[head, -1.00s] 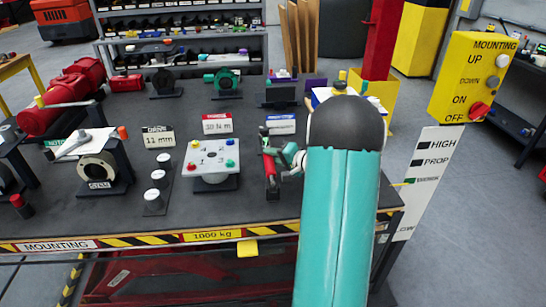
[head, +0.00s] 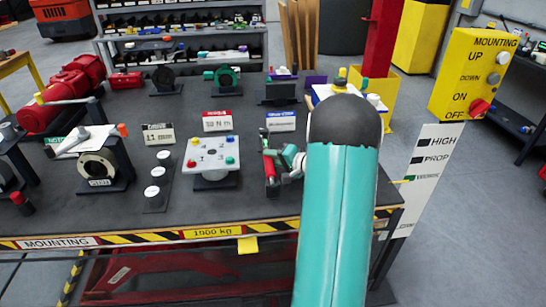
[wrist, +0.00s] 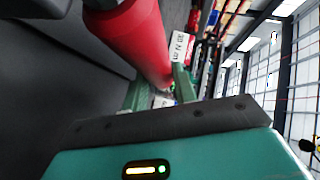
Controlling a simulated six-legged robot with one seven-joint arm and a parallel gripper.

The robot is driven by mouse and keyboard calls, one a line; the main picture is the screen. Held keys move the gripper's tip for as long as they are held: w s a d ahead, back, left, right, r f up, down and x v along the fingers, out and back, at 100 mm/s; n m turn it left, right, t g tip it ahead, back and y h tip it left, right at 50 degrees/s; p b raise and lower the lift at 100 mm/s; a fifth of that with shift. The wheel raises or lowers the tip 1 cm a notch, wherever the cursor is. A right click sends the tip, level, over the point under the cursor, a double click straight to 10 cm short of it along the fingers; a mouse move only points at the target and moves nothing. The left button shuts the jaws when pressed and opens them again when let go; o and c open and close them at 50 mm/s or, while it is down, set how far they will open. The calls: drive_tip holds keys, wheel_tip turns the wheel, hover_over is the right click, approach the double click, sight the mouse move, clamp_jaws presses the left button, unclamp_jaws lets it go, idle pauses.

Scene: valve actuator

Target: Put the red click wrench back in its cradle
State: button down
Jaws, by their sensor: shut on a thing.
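The red click wrench (head: 269,167) stands roughly upright near the front right of the dark table, with a dark upper end. My gripper (head: 283,161) is at its right side, shut on it. In the wrist view the wrench's red handle (wrist: 140,42) runs large from the top edge down between my green fingers (wrist: 158,92). A dark support shows at the wrench's lower end in the head view; I cannot tell whether it is the cradle or whether the wrench rests in it. My arm hides the table just right of it.
A white plate with coloured knobs (head: 212,155) stands close left of the wrench. A blue-topped label (head: 281,122) is behind it. The striped table edge (head: 200,235) runs in front. A yellow control box (head: 470,75) and a white HIGH/PROP sign (head: 428,165) are at the right.

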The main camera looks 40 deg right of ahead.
drive_tip(key=shift+f, duration=0.15)
drive_tip(key=c, duration=1.1)
unclamp_jaws()
drive_tip(key=shift+o, duration=0.3)
drive_tip(key=shift+f, duration=0.1)
drive_tip(key=shift+s, duration=0.1)
drive_tip(key=v, duration=1.3)
drive_tip(key=shift+s, duration=0.3)
